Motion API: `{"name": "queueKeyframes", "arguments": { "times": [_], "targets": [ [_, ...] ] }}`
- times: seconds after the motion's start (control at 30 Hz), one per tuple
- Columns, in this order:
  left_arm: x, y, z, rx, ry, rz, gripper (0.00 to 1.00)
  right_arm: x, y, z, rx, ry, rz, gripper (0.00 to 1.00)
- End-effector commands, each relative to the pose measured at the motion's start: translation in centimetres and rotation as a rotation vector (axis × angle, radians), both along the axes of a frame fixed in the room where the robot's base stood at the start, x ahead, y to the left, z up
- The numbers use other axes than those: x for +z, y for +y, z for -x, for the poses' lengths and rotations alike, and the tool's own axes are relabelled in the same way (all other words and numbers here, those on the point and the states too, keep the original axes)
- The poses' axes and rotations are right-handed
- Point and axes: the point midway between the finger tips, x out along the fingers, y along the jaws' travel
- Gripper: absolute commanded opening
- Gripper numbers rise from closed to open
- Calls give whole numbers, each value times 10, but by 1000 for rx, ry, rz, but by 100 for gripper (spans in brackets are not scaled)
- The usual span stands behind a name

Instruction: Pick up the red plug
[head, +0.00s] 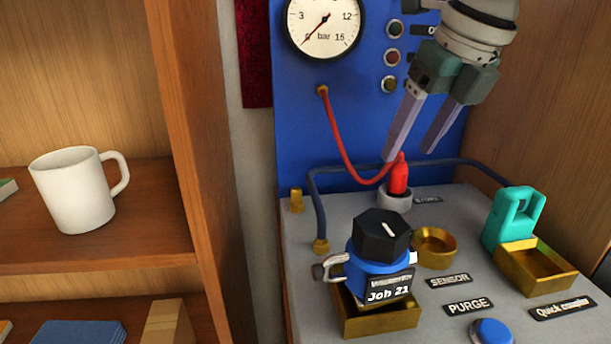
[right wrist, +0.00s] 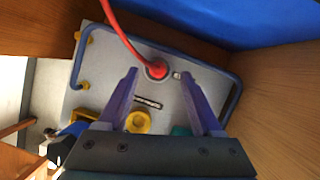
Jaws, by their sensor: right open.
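The red plug (head: 398,178) stands upright in a round grey socket (head: 395,200) at the back of the bench. A red cable runs from the plug up to a brass fitting on the blue panel. My right gripper (head: 410,156) is open and empty, with its fingers pointing down just above and right of the plug in the head view. In the right wrist view, the plug (right wrist: 157,70) shows beyond the fingertips, between their lines and nearer the left finger. I cannot tell whether a finger touches the plug. My left gripper is not in view.
A blue regulator with a black knob (head: 381,234) stands in a brass tray in front of the plug. A teal coupler (head: 514,217) stands at the right by another brass tray (head: 537,266). A blue hose (head: 318,205) runs behind. A wooden wall closes the right side.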

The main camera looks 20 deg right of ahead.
Motion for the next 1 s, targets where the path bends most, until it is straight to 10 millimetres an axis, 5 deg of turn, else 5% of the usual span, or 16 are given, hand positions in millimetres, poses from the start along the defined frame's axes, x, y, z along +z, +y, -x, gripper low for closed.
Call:
{"name": "queueKeyframes", "arguments": {
  "times": [0.3,0.63,1.0],
  "targets": [
    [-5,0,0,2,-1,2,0,-45,3,-12,-1,3,0,66],
    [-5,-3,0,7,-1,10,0,-50,3,-15,1,0,0,65],
    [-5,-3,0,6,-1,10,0,-50,3,-15,1,0,0,24]
  ]
}}
